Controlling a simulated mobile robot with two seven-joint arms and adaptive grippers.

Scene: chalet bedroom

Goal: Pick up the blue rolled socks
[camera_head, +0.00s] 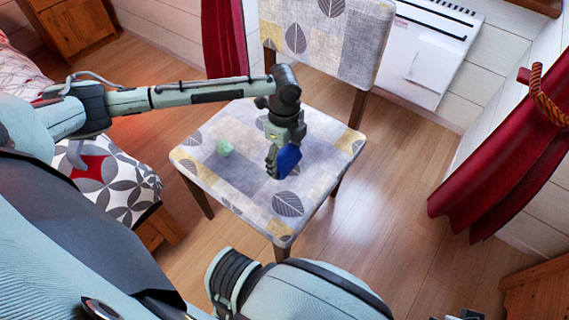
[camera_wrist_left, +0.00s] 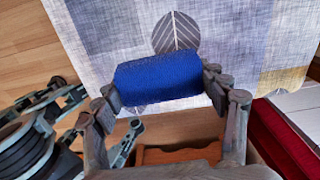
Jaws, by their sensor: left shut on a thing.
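The blue rolled socks (camera_head: 288,160) are at the fingertips of my left gripper (camera_head: 276,158), over the seat of the patterned chair (camera_head: 240,195). In the left wrist view the socks (camera_wrist_left: 158,80) lie crosswise between the two fingers of my left gripper (camera_wrist_left: 160,88), which is shut on them. Whether the socks still touch the seat cannot be told. My right gripper is not clearly visible; only a dark bit of mine shows at the bottom edge.
The chair back (camera_head: 328,40) rises behind the seat. A white wall heater (camera_head: 432,55) is behind it. Red curtains (camera_head: 490,150) hang at the right. A bed (camera_head: 110,175) with a patterned cover is at the left. Wooden floor (camera_head: 400,255) is clear right of the chair.

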